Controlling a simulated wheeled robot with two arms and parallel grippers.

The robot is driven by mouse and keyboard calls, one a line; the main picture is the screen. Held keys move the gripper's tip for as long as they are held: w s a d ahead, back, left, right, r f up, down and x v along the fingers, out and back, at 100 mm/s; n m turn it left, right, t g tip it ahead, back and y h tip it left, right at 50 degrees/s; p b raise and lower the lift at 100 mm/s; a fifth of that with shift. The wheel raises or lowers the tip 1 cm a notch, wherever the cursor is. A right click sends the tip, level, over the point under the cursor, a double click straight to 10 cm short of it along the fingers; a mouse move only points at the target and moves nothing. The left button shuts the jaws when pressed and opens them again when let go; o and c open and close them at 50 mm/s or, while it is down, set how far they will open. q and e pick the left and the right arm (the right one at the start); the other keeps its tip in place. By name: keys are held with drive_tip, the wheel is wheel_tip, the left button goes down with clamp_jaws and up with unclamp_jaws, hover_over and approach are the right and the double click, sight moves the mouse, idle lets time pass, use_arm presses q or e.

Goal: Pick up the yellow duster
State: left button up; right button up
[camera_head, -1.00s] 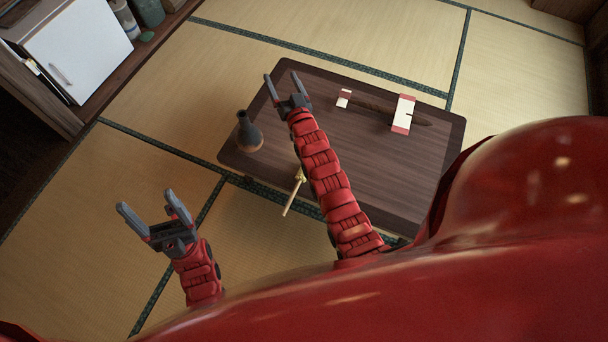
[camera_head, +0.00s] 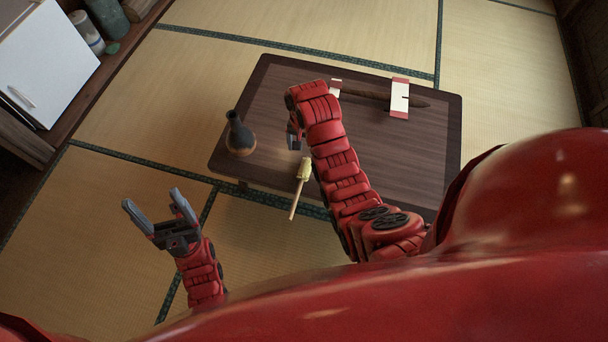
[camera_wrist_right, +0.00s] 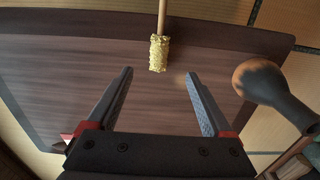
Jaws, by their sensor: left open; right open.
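The yellow duster (camera_head: 304,170) has a pale wooden handle and a yellow fluffy head. Its head lies over the near edge of the dark table, with the handle sticking out past the edge. In the right wrist view the duster's head (camera_wrist_right: 158,52) shows at the top centre, beyond and roughly between the open fingertips. My right gripper (camera_head: 295,137) points down over the table, close to the duster's head; it is open and empty (camera_wrist_right: 158,78). My left gripper (camera_head: 151,204) is open and empty above the tatami, left of the table.
A dark vase (camera_head: 240,136) stands on the table's left corner, and close to my right gripper in the wrist view (camera_wrist_right: 270,86). A brown stick-like thing (camera_head: 367,95) with white and red pieces lies at the table's far side. A white cabinet (camera_head: 42,62) stands upper left.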

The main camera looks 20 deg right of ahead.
wheel_tip(320, 180, down, 8)
drive_tip(key=b, duration=0.6)
drive_tip(key=shift+r, duration=0.1)
wheel_tip(320, 180, down, 3)
drive_tip(key=shift+r, duration=0.1)
drive_tip(key=shift+f, duration=0.6)
wheel_tip(320, 180, down, 5)
drive_tip(key=shift+s+b, duration=0.1)
drive_tip(key=shift+b, duration=0.55)
clamp_jaws()
